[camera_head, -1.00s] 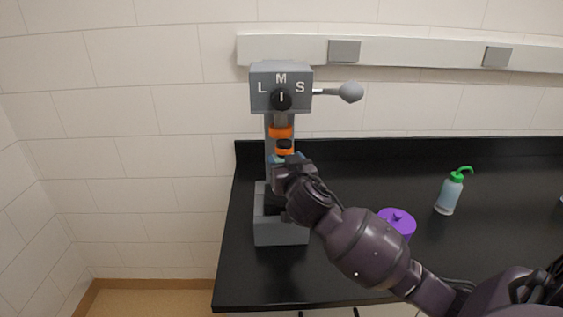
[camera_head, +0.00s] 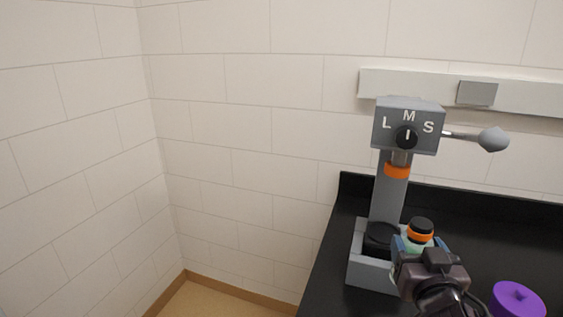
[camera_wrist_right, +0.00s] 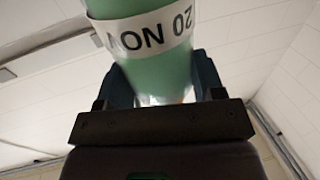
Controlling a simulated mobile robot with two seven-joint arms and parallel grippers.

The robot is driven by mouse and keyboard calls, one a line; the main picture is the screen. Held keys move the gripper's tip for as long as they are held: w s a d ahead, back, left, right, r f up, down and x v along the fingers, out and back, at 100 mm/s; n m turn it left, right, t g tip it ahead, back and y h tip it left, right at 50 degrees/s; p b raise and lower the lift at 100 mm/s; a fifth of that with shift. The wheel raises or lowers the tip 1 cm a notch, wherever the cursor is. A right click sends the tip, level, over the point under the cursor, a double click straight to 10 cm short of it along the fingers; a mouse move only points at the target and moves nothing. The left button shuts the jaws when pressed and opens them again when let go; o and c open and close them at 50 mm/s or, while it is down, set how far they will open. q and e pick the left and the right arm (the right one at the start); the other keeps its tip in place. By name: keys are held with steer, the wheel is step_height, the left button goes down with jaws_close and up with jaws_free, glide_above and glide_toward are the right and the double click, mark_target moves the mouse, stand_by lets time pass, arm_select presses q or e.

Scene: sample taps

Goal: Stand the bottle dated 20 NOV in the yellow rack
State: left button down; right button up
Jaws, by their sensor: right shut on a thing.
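My right gripper (camera_head: 418,250) is shut on a bottle (camera_head: 419,236) with a black cap and an orange ring, seen in the head view. In the right wrist view the pale green bottle (camera_wrist_right: 150,50) sits between the fingers. Its white label shows upside down and reads 20 NOV. The bottle is at the front right of a grey tap stand (camera_head: 390,200), lower than the spout with its orange ring (camera_head: 397,170). The yellow rack is not in view, nor is my left gripper.
The tap head (camera_head: 408,125) is marked L, M, S, with a black knob and a side lever with a grey ball (camera_head: 493,139). A purple object (camera_head: 518,299) stands on the black bench (camera_head: 480,215) at the lower right. Left of the bench are wall and floor.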

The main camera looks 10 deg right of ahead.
steer(key=shift+w+a+r+y, duration=0.15)
steer(key=shift+a+r+y, duration=0.05)
steer(key=shift+r+y, duration=0.1)
steer(key=w+a+f+n+t+y, duration=0.1)
steer(key=w+a+f+n+y, duration=0.2)
steer(key=a+f, duration=0.8)
steer(key=shift+w+f+n+y, duration=0.4)
steer(key=shift+w+f+y, duration=0.35)
steer(key=shift+y, duration=0.35)
